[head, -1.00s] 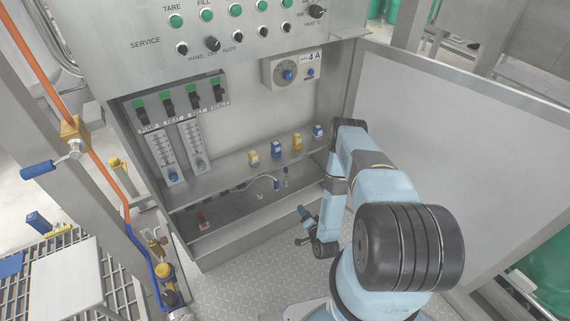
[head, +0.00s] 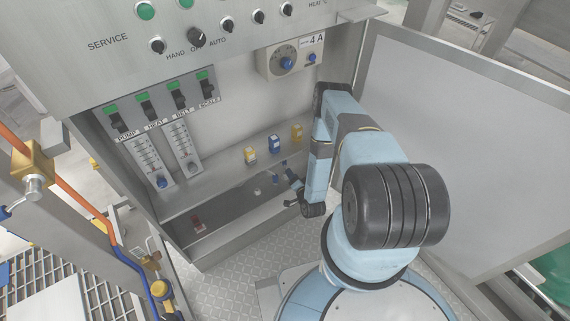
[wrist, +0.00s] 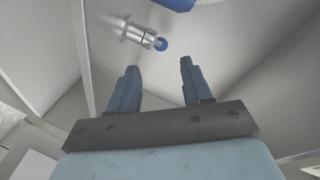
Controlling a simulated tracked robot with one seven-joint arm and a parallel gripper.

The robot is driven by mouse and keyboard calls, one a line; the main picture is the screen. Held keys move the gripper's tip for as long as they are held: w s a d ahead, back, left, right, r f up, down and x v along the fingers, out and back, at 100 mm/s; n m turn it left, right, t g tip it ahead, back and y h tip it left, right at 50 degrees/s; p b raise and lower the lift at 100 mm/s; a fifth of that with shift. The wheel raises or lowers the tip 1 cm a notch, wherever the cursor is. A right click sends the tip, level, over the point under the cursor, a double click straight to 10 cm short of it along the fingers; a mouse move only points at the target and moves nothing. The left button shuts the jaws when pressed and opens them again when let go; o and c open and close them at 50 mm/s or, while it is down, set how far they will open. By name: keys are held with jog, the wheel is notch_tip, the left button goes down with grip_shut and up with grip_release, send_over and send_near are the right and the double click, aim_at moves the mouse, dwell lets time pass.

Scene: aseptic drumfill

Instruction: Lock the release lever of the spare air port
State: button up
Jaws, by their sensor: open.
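In the wrist view a silver metal fitting (wrist: 138,36) with a round blue end (wrist: 161,44) projects from a pale panel, just beyond my fingertips. Part of a larger blue piece (wrist: 176,3) shows at the top edge. I cannot tell which of these is the release lever, or whether it is locked. My gripper (wrist: 158,72) is open, with nothing between its two blue-grey fingers, and apart from the fitting. In the head view my gripper (head: 289,172) is small and partly hidden, inside the cabinet's lower recess beside a small pale fitting (head: 257,192).
Yellow (head: 250,156) and blue (head: 274,144) small blocks stand on the shelf above the recess. A small red part (head: 197,223) sits at its left. An open cabinet door (head: 455,140) bounds the right side. Pipes with valves (head: 33,160) stand at the left.

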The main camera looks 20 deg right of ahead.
aim_at(285, 164)
jog(key=x, duration=0.9)
jog(key=shift+w+f, duration=0.1)
jog(key=shift+w, duration=0.25)
grip_shut()
